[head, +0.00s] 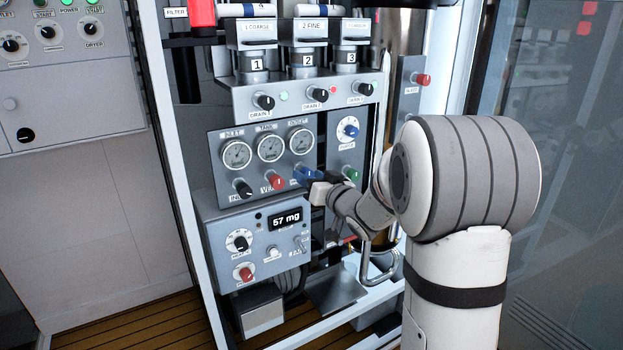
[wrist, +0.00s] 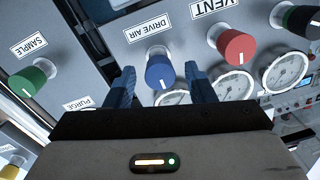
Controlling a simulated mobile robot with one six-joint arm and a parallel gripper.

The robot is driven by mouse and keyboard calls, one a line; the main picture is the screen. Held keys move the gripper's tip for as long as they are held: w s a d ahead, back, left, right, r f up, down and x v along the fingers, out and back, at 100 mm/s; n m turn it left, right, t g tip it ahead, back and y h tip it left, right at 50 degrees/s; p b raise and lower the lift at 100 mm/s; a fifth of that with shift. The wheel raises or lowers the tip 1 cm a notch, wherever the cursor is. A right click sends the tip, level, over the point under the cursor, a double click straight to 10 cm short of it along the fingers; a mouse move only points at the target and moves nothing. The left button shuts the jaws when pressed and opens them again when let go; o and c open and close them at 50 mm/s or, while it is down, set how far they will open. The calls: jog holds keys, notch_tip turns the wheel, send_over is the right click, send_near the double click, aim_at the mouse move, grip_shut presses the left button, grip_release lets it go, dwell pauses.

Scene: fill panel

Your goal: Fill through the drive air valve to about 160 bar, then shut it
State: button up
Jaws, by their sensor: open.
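The drive air valve (wrist: 160,72) is a blue knob under a DRIVE AIR label in the wrist view. A white line on it points toward my gripper's body. My gripper (wrist: 160,84) is open, its two blue fingers on either side of the knob with gaps showing; I cannot tell whether it is touched. In the head view my gripper (head: 318,187) is at the panel, largely covering that knob. The inlet gauge (head: 237,155), tank gauge (head: 271,148) and outlet gauge (head: 300,141) sit above; their needles are too small to read.
A red VENT knob (wrist: 236,46) sits right beside my finger, and a green SAMPLE knob (wrist: 28,82) on the other side. A blue selector dial (head: 348,130) is above. A display (head: 286,219) below reads 57 mg. A metal handle (head: 380,268) stands under my arm.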

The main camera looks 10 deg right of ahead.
jog(key=shift+a, duration=0.1)
jog(key=c, duration=1)
jog(key=shift+o, duration=0.2)
jog(key=shift+f+n+b, duration=0.1)
jog(key=shift+n+b, duration=0.3)
jog(key=shift+b, duration=0.05)
jog(key=n+b, duration=0.8)
jog(key=n, duration=0.2)
jog(key=shift+n+b, duration=0.3)
